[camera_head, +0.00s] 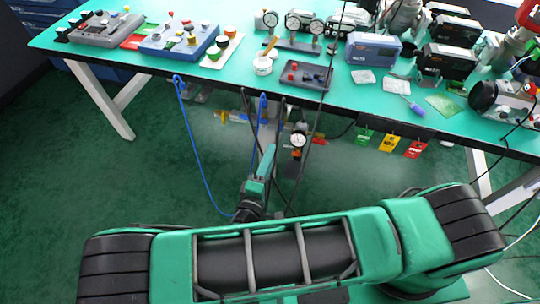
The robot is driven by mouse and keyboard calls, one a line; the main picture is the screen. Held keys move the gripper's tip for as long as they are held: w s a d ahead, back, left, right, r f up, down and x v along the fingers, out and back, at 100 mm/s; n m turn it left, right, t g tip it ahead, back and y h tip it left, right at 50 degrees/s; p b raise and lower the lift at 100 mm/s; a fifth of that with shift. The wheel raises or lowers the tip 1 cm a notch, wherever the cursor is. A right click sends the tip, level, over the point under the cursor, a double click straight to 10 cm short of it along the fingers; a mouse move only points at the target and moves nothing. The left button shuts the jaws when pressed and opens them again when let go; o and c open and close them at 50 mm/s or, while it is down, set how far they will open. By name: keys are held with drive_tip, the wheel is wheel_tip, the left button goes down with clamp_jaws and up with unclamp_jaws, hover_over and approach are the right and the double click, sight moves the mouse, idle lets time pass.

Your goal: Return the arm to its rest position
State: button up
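My arm (275,255) lies across the bottom of the picture, green with black ribbed joints at its left and right ends. Its long middle link is level and close to the camera. Beyond it, a slim green and black piece (262,172) in my arm's colours points up toward the table's front edge. It looks like the end of my arm, but fingertips cannot be made out. Whether it is open or holds anything cannot be told.
A green-topped workbench (130,62) spans the back, with instruments, boxes and a grey tray (305,75) on it. A gauge (298,140), a blue hose (195,150) and dark cables hang below its front edge, close to the slim piece. Green floor (90,185) is clear at left.

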idle(0.4)
drive_tip(key=w+d+r+m+g+h, duration=0.1)
drive_tip(key=d+r+m+g, duration=0.35)
drive_tip(key=d, duration=0.35)
drive_tip(key=d+r+m+g+h, duration=0.1)
drive_tip(key=d+r+m+g, duration=0.25)
drive_tip(key=d+g, duration=0.35)
drive_tip(key=w+d+r+m+g+h, duration=0.1)
drive_tip(key=d+r+m+g, duration=0.35)
drive_tip(key=d, duration=0.45)
drive_tip(key=s+d+r+m+y, duration=0.3)
drive_tip(key=s+d+r+y, duration=0.2)
drive_tip(key=s, duration=0.4)
drive_tip(key=s+d+r+m+y, duration=0.4)
drive_tip(key=s+d+r, duration=0.3)
drive_tip(key=s+r, duration=0.2)
drive_tip(key=shift+s+d+r+g+y, duration=0.3)
drive_tip(key=shift+y, duration=0.3)
